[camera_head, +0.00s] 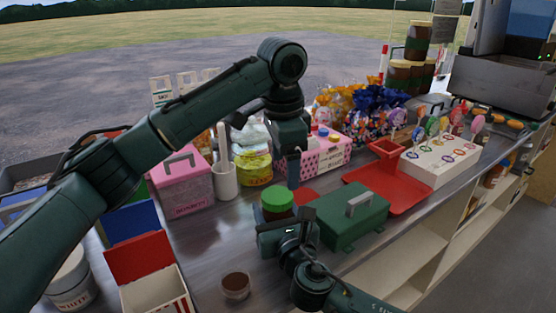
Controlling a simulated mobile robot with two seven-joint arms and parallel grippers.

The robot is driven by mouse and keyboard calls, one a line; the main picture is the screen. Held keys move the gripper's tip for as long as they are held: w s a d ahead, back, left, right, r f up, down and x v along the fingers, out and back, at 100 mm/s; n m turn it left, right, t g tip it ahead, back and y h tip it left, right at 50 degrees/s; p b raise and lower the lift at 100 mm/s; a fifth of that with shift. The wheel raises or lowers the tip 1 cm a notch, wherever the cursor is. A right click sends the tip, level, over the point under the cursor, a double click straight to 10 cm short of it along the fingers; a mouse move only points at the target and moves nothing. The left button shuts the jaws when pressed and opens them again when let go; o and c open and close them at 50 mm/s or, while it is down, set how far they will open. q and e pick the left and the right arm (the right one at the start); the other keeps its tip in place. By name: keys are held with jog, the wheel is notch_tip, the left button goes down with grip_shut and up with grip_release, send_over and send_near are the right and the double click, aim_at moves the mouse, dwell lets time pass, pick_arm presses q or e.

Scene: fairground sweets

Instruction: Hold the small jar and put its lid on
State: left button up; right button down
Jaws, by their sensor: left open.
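A jar with a dark brown body and a green lid (277,198) stands on the grey counter near the middle. The green lid appears to sit on top of it; whether it is seated cannot be told. My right gripper (284,226) is directly in front of this jar and hides its lower part; its fingers do not show clearly. My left gripper (293,172) hangs pointing down behind and slightly right of the green lid, open, with nothing visible in it. A small round container with brown contents (236,287) stands uncovered at the counter's front.
A green toolbox (352,216) stands right of my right gripper, with a red tray (405,196) behind it. A pink box (183,181), white cylinder (226,180) and yellow tub (254,168) stand behind. A red-and-white box (150,270) is front left. Bare counter lies left of the jar.

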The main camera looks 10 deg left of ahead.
pick_arm(q)
jog(key=w+d+r+n+t+h, duration=0.2)
jog(key=w+d+r+t, duration=0.1)
jog(key=w+r+t, duration=0.4)
jog(key=w+d+r+n+t+h, duration=0.1)
jog(key=w+d+r+t, duration=0.2)
jog(key=w+r+t, duration=0.4)
jog(key=s+d+r+m+g+h, duration=0.3)
jog(key=s+d+r+m+h, duration=0.2)
jog(key=d+r+m+h, duration=0.55)
jog(key=s+d+f+m+g+y, duration=0.15)
jog(key=s+f+m+g, duration=0.45)
jog(key=s+f+g, duration=0.6)
jog(key=a+f+n+y, duration=0.1)
jog(key=a+f+y, duration=0.2)
jog(key=a, duration=0.3)
jog(key=a+f+n+y, duration=0.1)
jog(key=a+f+y, duration=0.2)
jog(key=a+y, duration=0.2)
jog(key=a+f+n+y, duration=0.1)
jog(key=a+f+y, duration=0.2)
jog(key=a, duration=0.5)
jog(key=shift+w+f+n+y, duration=0.25)
jog(key=shift+w+y, duration=0.05)
jog(key=shift+y, duration=0.3)
